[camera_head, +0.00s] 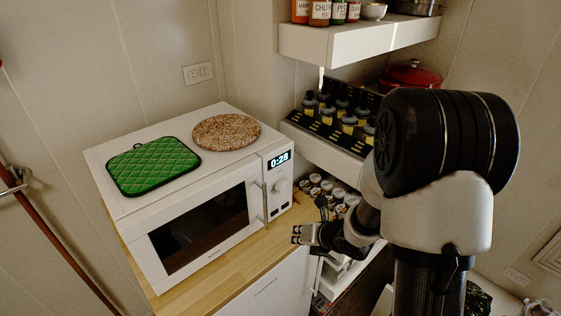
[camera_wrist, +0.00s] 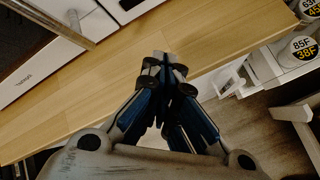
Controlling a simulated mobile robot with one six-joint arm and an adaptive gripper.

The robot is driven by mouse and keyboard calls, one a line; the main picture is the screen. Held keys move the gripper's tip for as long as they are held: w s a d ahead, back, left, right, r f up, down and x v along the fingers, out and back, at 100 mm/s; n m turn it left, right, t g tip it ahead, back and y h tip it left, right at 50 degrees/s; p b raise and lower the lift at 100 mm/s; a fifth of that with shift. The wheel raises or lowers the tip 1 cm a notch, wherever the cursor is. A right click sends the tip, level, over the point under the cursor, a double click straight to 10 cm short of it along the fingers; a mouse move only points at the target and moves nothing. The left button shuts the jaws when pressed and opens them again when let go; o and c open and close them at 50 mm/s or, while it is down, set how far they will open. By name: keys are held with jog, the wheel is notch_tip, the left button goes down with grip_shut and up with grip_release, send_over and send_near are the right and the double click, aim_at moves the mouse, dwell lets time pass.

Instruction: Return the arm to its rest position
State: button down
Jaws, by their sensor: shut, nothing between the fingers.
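My gripper (camera_head: 300,234) is in front of the right end of the microwave, close to the wooden counter edge. In the wrist view its fingers (camera_wrist: 166,64) are together, with nothing between them, and they point at the wooden counter (camera_wrist: 150,58). My arm is bent, with its large dark joint high at the right of the head view and the forearm reaching down and left to the gripper. Part of the forearm is hidden behind the upper arm.
A white microwave (camera_head: 215,227) with a closed door stands on the counter. A green pot holder (camera_head: 152,167) and a round cork mat (camera_head: 226,132) lie on top. Shelves (camera_head: 345,42) with jars and bottles stand behind my arm. A red pot (camera_head: 410,76) is close behind the dark joint.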

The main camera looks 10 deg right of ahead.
jog(key=s+d+r+m+h, duration=0.3)
jog(key=s+r+m, duration=0.1)
jog(key=r+m, duration=0.4)
jog(key=s+d+r+m+h, duration=0.2)
jog(key=s+r+m+h, duration=0.1)
jog(key=r+m, duration=0.55)
jog(key=s+a+r+m+g+y, duration=0.1)
jog(key=s+a+r+m, duration=0.1)
jog(key=s+m, duration=0.6)
jog(key=s+a+r+m+g+y, duration=0.1)
jog(key=s+a+r+m+g, duration=0.1)
jog(key=s+a+m, duration=0.3)
jog(key=s+m, duration=0.4)
jog(key=s, duration=0.3)
jog(key=shift+a+r, duration=0.15)
jog(key=shift+a, duration=0.15)
jog(key=c, duration=2.4)
grip_release()
jog(key=shift+s, duration=0.1)
